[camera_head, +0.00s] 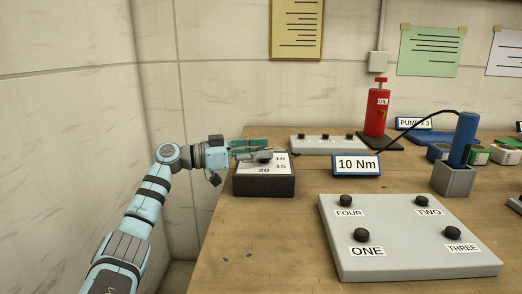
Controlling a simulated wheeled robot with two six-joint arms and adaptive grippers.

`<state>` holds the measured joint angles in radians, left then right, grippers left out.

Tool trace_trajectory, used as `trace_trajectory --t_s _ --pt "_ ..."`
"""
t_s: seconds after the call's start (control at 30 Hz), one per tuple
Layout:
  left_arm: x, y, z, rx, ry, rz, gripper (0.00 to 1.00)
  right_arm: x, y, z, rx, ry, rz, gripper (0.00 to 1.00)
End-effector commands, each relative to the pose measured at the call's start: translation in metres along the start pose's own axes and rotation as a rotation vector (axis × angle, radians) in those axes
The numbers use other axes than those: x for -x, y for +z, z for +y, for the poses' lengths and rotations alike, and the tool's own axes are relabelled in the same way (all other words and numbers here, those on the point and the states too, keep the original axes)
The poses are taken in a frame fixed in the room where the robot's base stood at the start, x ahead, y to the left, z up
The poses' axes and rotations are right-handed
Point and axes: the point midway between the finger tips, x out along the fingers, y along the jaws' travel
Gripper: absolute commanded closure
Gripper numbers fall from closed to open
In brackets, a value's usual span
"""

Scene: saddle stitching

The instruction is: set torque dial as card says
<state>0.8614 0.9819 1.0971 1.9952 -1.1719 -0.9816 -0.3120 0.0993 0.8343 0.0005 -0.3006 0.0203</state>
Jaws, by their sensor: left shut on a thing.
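The torque dial box (263,186) is a dark block with a white top face at the left of the bench. Its face shows the numbers 10, 15 and 20; the rest of the scale is covered by my gripper. A card (357,164) reading "10 Nm" stands to the right of the box. My left gripper (262,154) reaches in from the left over the dial and is shut on its knob, which is mostly hidden. I cannot tell where the knob points. My right gripper is not in view.
A grey panel (408,257) with several black knobs labelled ONE to FOUR lies in front. Behind are another grey panel (318,147), a red oil can (377,116) and a blue tool in a grey holder (454,181). Bare wood lies in front of the dial box.

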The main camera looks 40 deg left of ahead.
Motion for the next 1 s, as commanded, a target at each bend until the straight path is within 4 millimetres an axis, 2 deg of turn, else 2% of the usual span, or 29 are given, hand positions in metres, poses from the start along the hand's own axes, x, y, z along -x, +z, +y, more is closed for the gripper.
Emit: trace_trajectory --t_s 0.43,0.47,0.6,0.87,1.0 --pt "-0.002 0.001 0.001 0.001 0.018 0.002 0.93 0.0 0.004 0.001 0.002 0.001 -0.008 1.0" --pt "-0.002 0.001 0.001 0.001 0.018 0.002 0.64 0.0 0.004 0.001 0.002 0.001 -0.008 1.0" --pt "-0.002 0.001 0.001 0.001 0.018 0.002 0.45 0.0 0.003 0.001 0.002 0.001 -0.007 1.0" --pt "-0.001 0.0 0.001 0.0 0.017 0.003 0.45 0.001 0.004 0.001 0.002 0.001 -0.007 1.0" --pt "0.012 0.001 0.0 -0.001 0.014 0.0 0.45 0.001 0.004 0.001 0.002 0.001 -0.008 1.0"
